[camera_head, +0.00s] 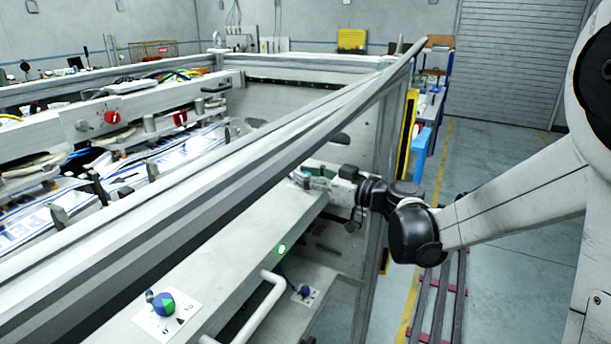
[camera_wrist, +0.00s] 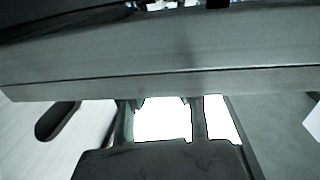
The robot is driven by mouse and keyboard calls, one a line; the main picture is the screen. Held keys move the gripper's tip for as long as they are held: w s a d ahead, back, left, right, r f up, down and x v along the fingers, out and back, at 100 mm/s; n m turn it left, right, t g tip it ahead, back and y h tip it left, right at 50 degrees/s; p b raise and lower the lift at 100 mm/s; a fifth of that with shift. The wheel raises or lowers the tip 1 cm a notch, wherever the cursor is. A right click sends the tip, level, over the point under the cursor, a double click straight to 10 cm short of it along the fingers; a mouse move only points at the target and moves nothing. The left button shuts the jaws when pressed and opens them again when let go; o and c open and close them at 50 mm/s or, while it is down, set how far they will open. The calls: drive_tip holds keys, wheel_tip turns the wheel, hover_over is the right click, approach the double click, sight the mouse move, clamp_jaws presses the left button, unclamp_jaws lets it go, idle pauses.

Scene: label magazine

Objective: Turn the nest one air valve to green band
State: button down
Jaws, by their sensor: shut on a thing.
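My gripper (camera_head: 312,178) is at the far end of the pale front ledge, just outside the guard rail. It is shut on what looks like an air valve knob with some green on it, mostly hidden by the fingers. In the wrist view the fingers of my gripper (camera_wrist: 162,110) reach under a grey beam that hides their tips, over a bright white patch. The knob's pointer and bands cannot be read. A similar blue and green knob (camera_head: 162,304) sits on a white marked plate nearer on the ledge, and another small blue knob (camera_head: 304,291) is lower down.
The long grey guard rail (camera_head: 230,182) slants across the ledge, close to my gripper; the grey beam (camera_wrist: 160,62) fills the upper wrist view. A white handle (camera_head: 262,310) and a lit green button (camera_head: 282,249) are on the front.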

drive_tip(key=n+g+b, duration=0.1)
drive_tip(key=n+g+y, duration=0.1)
drive_tip(key=shift+w+f+g+y+b, duration=0.1)
drive_tip(key=shift+f+g+y+b, duration=0.05)
drive_tip(key=shift+g+y+b, duration=0.2)
drive_tip(key=shift+n+g, duration=0.4)
drive_tip(key=shift+g, duration=0.25)
drive_tip(key=c, duration=1.5)
unclamp_jaws()
drive_tip(key=v, duration=1.2)
drive_tip(key=shift+d, duration=0.1)
